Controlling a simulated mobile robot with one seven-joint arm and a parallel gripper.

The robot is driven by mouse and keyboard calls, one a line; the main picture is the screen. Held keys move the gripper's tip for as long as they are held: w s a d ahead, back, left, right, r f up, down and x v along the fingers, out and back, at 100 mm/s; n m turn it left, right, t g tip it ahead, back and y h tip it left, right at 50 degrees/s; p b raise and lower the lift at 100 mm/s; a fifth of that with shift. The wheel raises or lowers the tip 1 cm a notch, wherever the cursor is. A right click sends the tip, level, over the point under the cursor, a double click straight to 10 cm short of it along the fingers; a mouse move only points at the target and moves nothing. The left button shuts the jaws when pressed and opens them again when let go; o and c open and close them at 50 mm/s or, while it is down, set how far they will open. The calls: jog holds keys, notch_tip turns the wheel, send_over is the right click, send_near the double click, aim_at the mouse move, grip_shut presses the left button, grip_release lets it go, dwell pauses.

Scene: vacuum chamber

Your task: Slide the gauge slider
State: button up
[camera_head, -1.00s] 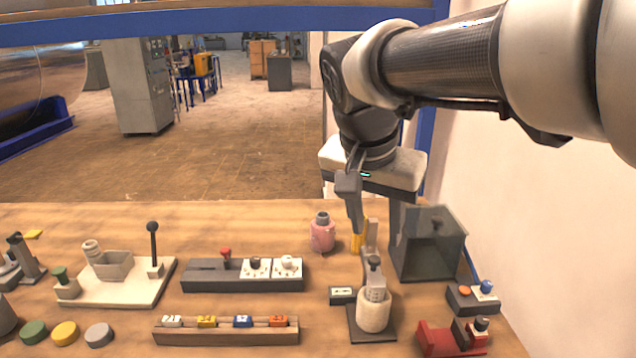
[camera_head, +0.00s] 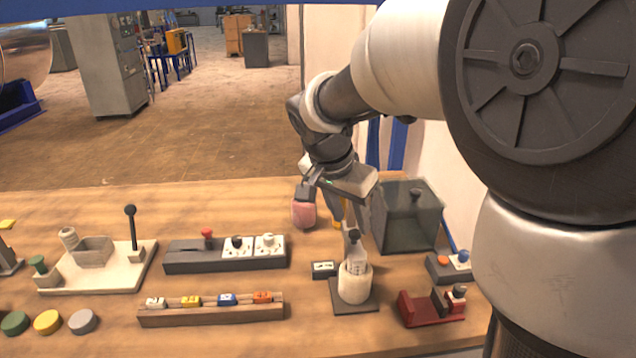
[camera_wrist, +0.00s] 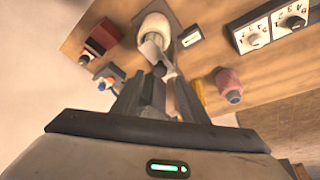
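A white cylinder (camera_head: 355,287) stands upright on a dark base plate, with a clear, marked piece and a dark knob (camera_head: 353,236) rising from its top. A small display box (camera_head: 323,269) sits beside it; I take this group to be the gauge, but cannot be sure. In the wrist view, the cylinder (camera_wrist: 154,27) is at the top and the knob (camera_wrist: 160,69) lies ahead between my fingers. My gripper (camera_head: 349,212) is above and behind the knob, its fingers apart. It also shows in the wrist view (camera_wrist: 160,88). Whether it touches the knob is unclear.
A dark-walled glassy box (camera_head: 408,232) stands close right of my gripper. A pink bottle (camera_head: 304,214) is just left, partly covered by my gripper. A red fixture (camera_head: 425,310) and a button box (camera_head: 436,265) are at the right. A dial panel (camera_head: 195,258) is at the left.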

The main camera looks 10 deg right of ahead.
aim_at(355, 232)
jog(key=shift+x, duration=2)
grip_shut()
